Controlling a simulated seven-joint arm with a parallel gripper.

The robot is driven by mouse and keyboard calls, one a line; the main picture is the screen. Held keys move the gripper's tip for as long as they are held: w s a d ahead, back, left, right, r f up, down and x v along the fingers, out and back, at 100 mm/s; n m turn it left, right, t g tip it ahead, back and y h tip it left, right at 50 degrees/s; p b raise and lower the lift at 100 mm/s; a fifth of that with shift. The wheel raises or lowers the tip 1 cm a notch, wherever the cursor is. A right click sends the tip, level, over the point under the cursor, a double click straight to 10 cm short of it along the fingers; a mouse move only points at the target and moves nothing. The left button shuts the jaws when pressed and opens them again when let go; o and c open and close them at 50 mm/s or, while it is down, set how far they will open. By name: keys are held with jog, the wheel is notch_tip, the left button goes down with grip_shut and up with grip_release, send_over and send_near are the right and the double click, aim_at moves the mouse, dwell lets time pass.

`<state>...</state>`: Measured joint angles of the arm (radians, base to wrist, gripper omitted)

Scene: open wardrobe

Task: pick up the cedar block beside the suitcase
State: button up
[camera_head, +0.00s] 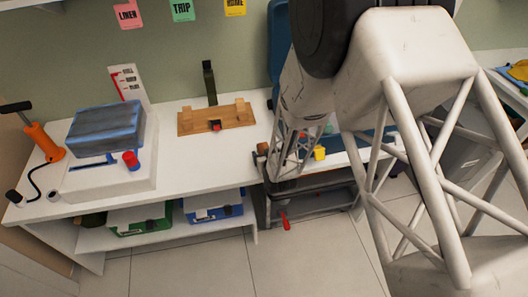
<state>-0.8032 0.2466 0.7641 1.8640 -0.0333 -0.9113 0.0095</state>
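A yellow cube (319,154) sits right of my arm's lower end. An orange hand pump (44,141) stands far left. Green (140,220) and blue (213,206) bins sit below. The front floor is clear.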

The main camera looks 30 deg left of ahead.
jog(key=shift+c, duration=0.3)
jog(key=c, duration=0.9)
jog(key=shift+c, duration=0.2)
jog(key=shift+r, duration=0.15)
jog(key=shift+r, duration=1.6)
jog(key=s+d+r, duration=0.1)
jog(key=s+d, duration=1)
jog(key=shift+d+r, duration=0.2)
jog(key=shift+r, duration=0.05)
jog(key=shift+s, duration=0.1)
